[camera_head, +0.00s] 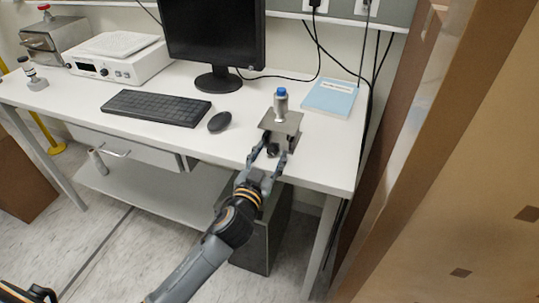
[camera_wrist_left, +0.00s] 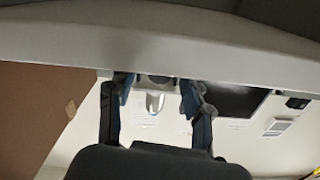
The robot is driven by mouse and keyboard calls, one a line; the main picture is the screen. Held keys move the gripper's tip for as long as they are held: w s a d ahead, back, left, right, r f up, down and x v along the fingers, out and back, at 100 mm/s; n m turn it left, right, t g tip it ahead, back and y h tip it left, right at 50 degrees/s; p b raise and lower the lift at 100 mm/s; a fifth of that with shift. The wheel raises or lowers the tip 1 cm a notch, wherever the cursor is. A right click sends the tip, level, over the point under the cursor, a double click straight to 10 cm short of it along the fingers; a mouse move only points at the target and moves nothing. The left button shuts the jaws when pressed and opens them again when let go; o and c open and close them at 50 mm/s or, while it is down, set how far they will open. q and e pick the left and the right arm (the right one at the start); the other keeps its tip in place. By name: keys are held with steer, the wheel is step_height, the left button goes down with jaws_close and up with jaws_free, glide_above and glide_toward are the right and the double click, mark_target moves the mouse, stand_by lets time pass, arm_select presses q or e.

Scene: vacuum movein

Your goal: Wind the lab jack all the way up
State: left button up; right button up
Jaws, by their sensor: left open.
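The lab jack (camera_head: 289,124) stands near the front right edge of the white desk, its metal top plate low. A small cylinder with a blue cap (camera_head: 281,103) stands upright on the plate. The jack's dark knob (camera_head: 272,150) faces the front. My left gripper (camera_head: 268,157) is open, its fingers on either side of the knob; I cannot tell whether they touch it. In the left wrist view the open fingers (camera_wrist_left: 157,85) reach toward the desk edge, and the jack is hard to make out there.
The desk (camera_head: 318,152) holds a mouse (camera_head: 219,122), keyboard (camera_head: 157,107), monitor (camera_head: 214,35) and blue book (camera_head: 330,97) behind the jack. A brown panel (camera_head: 455,190) stands close on the right. A dark part at the lower left corner may be my right gripper.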

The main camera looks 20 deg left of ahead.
arm_select(q)
steer(key=s, duration=1.2)
steer(key=shift+a, duration=0.2)
steer(key=s+f+g, duration=0.2)
steer(key=f+g, duration=0.1)
steer(key=f, duration=0.9)
steer(key=s+a+f+g, duration=0.1)
steer(key=s+f+g, duration=0.2)
steer(key=f, duration=1)
steer(key=s+f+g, duration=0.2)
steer(key=f, duration=1)
steer(key=s+a+f+g, duration=0.1)
steer(key=s+f+g, duration=0.2)
steer(key=s+f, duration=0.4)
steer(key=s+a+f+g, duration=0.2)
steer(key=s+f, duration=0.5)
steer(key=s, duration=0.6)
steer(key=s+a+f+g, duration=0.2)
steer(key=s+f+g, duration=0.2)
steer(key=s+f, duration=0.3)
steer(key=s, duration=0.4)
steer(key=shift+f+y, duration=0.3)
steer(key=shift+f, duration=0.1)
